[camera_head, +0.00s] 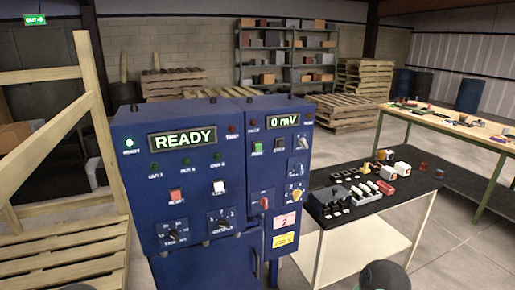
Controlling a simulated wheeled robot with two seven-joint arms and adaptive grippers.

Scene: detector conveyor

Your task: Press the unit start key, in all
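A blue control cabinet (205,165) stands upright in front of me. Its left panel has a lit display reading READY (182,138), a bright lamp (129,142) at its left, a red key (176,195), a white key (218,187) and two black rotary knobs below. Its right panel has a lit display reading 0 mV (283,121), a green key (257,148) and a dark key (279,145) beside it. The small labels are too blurred to read surely. Neither gripper shows; only dark rounded parts, probably of my arms, show at the bottom edge.
A black-topped table (405,192) with small parts stands right of the cabinet. A wooden rack (75,200) is close on the left. A wooden workbench (455,128) stands farther right; shelves (285,55) and pallets (335,110) are behind. Open floor lies at right front.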

